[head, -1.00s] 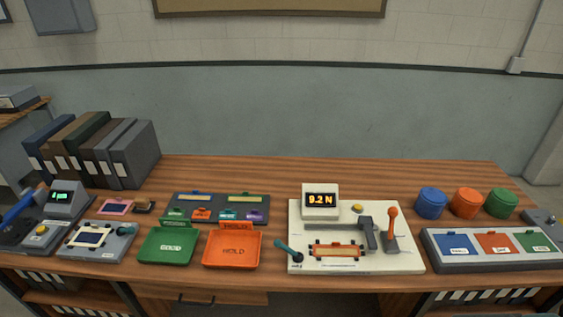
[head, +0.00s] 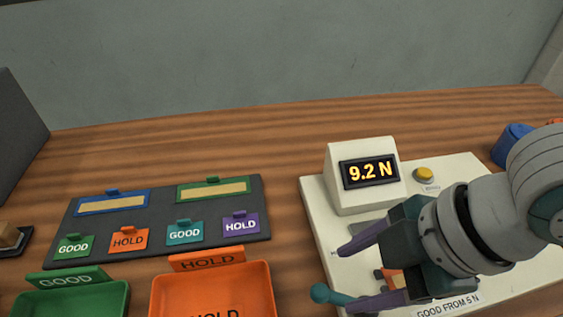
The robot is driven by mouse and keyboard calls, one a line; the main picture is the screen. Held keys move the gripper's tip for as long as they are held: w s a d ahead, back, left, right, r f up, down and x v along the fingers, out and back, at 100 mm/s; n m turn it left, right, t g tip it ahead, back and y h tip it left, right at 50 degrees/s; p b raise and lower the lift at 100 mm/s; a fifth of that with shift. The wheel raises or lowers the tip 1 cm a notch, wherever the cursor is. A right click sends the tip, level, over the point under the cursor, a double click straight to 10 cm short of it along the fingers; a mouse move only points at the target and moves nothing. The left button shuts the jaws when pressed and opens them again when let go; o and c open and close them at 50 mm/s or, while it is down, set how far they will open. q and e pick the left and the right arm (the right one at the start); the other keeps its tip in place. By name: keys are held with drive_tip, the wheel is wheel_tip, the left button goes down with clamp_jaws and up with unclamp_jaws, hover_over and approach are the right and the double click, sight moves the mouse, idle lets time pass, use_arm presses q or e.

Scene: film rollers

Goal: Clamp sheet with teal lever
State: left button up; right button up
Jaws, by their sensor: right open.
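The teal lever (head: 322,293) shows its round knob at the left front edge of the cream test device (head: 315,215). My right gripper (head: 345,280) comes in from the right over the device. It is open, with its two purple fingers pointing left toward the lever. The knob lies just beyond the fingertips, and the lower finger overlaps the lever's shaft in the picture; I cannot tell whether they touch. The sheet and its holder are mostly hidden behind the gripper; only a small orange part (head: 391,279) shows between the fingers. My left gripper is not in view.
The device's display (head: 370,172) reads 9.2 N, with a yellow button (head: 424,174) beside it. The orange HOLD tray (head: 160,300) and green GOOD tray (head: 125,290) stand to the left. Behind them lies a dark label board (head: 160,218).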

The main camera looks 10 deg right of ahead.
sight(327, 292)
drive_tip(key=x, duration=0.2)
drive_tip(key=b+x, duration=0.1)
drive_tip(key=x, duration=0.2)
drive_tip(key=b+x, duration=0.1)
drive_tip(key=x, duration=0.2)
drive_tip(key=shift+s+a+f, duration=0.1)
drive_tip(key=shift+s+f, duration=0.15)
drive_tip(key=shift+s, duration=0.05)
drive_tip(key=shift+w+a+f, duration=0.15)
drive_tip(key=shift+f, duration=0.2)
clamp_jaws()
idle(0.7)
